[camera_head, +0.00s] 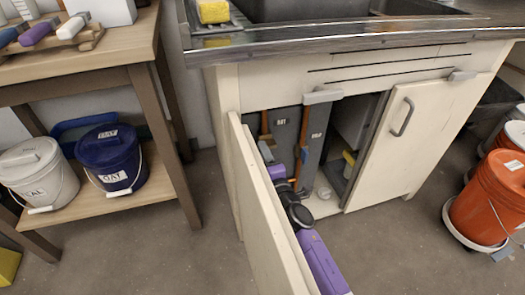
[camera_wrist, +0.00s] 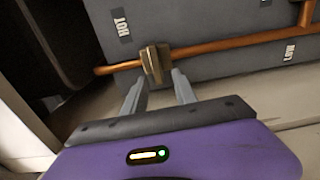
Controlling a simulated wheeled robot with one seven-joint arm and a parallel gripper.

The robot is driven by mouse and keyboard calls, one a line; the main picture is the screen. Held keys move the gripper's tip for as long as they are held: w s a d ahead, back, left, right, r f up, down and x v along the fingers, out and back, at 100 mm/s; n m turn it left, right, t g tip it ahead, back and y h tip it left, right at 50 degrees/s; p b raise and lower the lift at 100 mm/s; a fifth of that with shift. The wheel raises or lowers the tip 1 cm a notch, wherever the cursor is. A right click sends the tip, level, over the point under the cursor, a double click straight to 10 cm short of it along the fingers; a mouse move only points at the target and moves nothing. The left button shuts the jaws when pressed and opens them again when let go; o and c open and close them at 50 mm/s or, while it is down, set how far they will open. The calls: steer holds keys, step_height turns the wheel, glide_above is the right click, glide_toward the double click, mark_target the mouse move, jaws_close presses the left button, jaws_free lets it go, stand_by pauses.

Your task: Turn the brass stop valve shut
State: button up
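The brass valve (camera_wrist: 155,62) is a boxy, dull gold piece on a copper pipe (camera_wrist: 215,48) in the wrist view. Its long side lies across the pipe. My gripper (camera_wrist: 158,80) has two grey fingers spread apart, with the valve between and just ahead of their tips. I cannot tell whether either finger touches it. In the head view my purple arm (camera_head: 322,265) reaches into the sink cabinet past its open left door (camera_head: 262,205). My fingers and the valve cannot be made out there.
The cabinet's right door (camera_head: 388,145) stands beside the opening. Dark grey panels back the pipe, one with a HOT label (camera_wrist: 121,22). Orange buckets (camera_head: 490,195) stand at right; a white bucket (camera_head: 38,175) and a blue bucket (camera_head: 108,158) sit on a shelf at left.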

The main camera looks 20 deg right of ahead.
steer(key=s+p, duration=0.1)
steer(key=s, duration=0.5)
steer(key=shift+s, duration=0.3)
